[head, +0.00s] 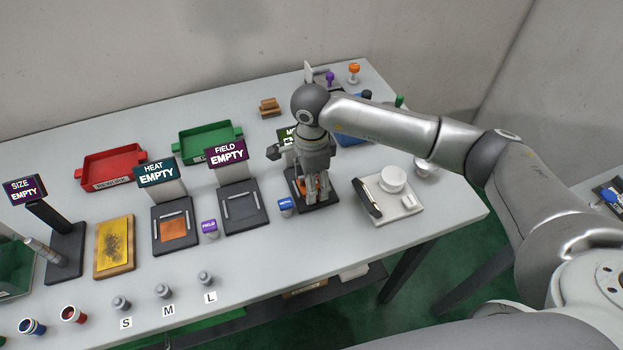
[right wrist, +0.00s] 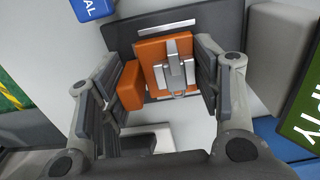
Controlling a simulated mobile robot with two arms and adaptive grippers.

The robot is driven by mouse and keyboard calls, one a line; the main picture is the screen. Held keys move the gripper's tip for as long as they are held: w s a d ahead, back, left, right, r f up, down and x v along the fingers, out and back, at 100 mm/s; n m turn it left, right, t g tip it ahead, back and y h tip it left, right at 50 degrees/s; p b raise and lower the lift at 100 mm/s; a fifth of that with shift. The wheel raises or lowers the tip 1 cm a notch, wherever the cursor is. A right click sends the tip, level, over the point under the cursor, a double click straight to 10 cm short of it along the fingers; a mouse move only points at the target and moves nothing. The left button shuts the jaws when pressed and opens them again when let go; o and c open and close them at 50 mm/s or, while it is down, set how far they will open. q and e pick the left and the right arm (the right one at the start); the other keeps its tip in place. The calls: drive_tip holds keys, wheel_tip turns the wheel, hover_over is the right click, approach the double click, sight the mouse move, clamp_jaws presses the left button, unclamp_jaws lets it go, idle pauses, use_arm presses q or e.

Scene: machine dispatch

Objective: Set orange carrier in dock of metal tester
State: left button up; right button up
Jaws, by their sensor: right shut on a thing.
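The orange carrier (right wrist: 152,52) is between the fingers of my right gripper (right wrist: 160,82), with an orange block at its left side and a grey metal piece on its top. In the head view, my right gripper (head: 312,192) points down over the dark dock of the metal tester (head: 325,201) and mostly hides the carrier. The dock (right wrist: 152,22) shows behind the carrier in the right wrist view, with a light rail. I cannot tell whether the carrier touches the dock. The tester's green display (head: 286,136) is partly hidden by my gripper. My left gripper is not in view.
A blue METAL block (head: 286,206) stands left of the dock. The field tester (head: 243,208) is further left, and a white scale-like device (head: 396,207) is close on the right. Red (head: 112,166) and green (head: 207,143) trays lie behind. The front right table is clear.

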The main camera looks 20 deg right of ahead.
drive_tip(key=o, duration=1.1)
drive_tip(key=shift+r, duration=0.1)
wheel_tip(320, 180, up, 12)
drive_tip(key=b, duration=0.3)
